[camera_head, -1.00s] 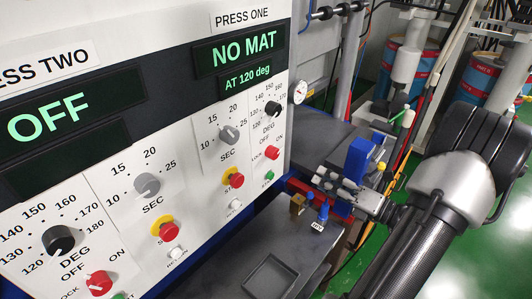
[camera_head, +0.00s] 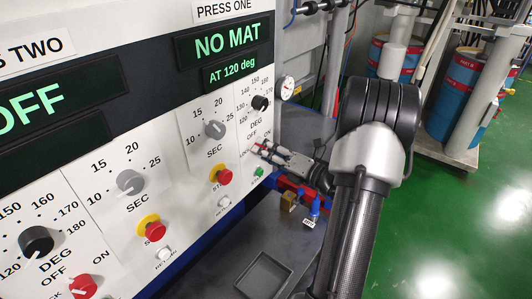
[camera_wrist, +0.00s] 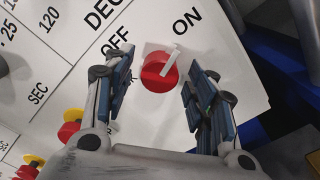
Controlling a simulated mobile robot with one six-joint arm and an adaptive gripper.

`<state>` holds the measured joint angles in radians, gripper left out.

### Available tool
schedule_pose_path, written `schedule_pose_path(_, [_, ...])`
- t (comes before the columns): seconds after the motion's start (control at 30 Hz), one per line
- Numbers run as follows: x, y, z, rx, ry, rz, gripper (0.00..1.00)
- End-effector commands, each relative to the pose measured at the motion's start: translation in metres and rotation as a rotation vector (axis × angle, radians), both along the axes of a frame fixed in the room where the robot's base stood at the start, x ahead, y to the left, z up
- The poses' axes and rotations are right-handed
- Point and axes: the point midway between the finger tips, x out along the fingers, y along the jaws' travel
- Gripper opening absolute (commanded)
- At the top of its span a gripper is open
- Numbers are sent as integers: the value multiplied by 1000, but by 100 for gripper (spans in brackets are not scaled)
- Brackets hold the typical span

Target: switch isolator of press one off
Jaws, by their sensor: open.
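The isolator of press one is a red round knob (camera_wrist: 160,72) on the white panel, seen in the wrist view. Its white pointer line slants up and right toward the ON label; OFF is at its upper left. My gripper (camera_wrist: 158,66) is open, with one finger on each side of the knob and visible gaps to it. Press one's display (camera_head: 217,46) reads NO MAT, AT 120 deg.
Press one's red stop button (camera_head: 221,174) and green button (camera_head: 258,171) are close to my gripper. Press two's controls, with a red isolator (camera_head: 83,287), are at the left. A dark table with a brass block (camera_head: 288,202) and a blue item (camera_head: 314,208) lies below.

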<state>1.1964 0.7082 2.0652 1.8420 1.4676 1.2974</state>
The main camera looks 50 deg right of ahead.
Motion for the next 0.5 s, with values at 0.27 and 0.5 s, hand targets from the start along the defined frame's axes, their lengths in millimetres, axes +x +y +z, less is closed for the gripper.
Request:
schedule_pose_path(0.27, [7, 1, 0, 0, 0, 1, 52])
schedule_pose_path(0.5, [6, 1, 0, 0, 0, 1, 42])
